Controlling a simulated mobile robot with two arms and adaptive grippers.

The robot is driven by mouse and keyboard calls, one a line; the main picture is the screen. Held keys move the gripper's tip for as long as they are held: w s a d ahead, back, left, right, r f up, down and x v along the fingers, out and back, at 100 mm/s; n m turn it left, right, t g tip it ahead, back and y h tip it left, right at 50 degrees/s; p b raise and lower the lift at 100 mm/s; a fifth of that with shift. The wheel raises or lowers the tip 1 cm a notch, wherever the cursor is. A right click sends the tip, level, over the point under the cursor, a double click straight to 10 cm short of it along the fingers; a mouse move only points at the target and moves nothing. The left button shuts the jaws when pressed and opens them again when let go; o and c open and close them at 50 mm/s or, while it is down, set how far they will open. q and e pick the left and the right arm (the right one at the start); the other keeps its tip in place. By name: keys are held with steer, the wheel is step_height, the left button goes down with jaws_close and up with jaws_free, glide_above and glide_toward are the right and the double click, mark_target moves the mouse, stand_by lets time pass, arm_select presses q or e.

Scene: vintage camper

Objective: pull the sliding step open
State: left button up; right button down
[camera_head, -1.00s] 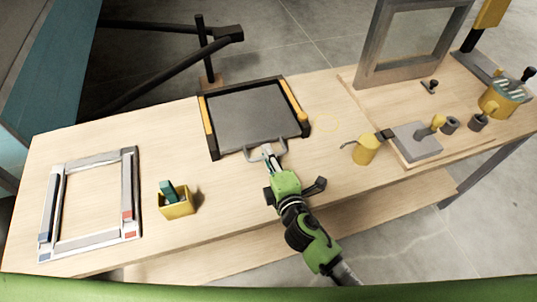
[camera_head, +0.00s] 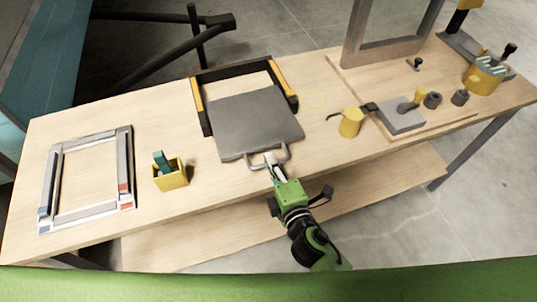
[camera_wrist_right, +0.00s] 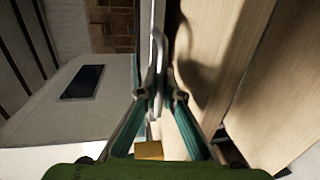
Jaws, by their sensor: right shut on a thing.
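The sliding step (camera_head: 254,122) is a grey plate in a black frame with yellow side rails (camera_head: 284,84) on the wooden bench. The plate sticks out of the frame toward the bench's front edge. A pale loop handle (camera_head: 284,157) is on its front edge. My right gripper (camera_head: 271,160) is shut on the handle, its arm coming from the front. In the right wrist view the handle (camera_wrist_right: 157,65) stands between the fingers of my right gripper (camera_wrist_right: 161,98). My left gripper is not in view.
A grey window-like frame (camera_head: 130,180) and a yellow box (camera_head: 172,177) with a green item lie to the left. A yellow can (camera_head: 350,123) and a board (camera_head: 440,124) with metal parts are to the right. Bare bench (camera_head: 225,185) lies in front of the step.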

steer(key=shift+w, duration=0.2)
steer(key=shift+w+a, duration=0.1)
steer(key=shift+w, duration=0.1)
steer(key=c, duration=2.4)
jaws_free()
steer(key=shift+c, duration=0.2)
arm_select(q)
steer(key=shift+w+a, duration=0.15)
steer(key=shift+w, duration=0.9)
arm_select(e)
steer(key=v, duration=1.2)
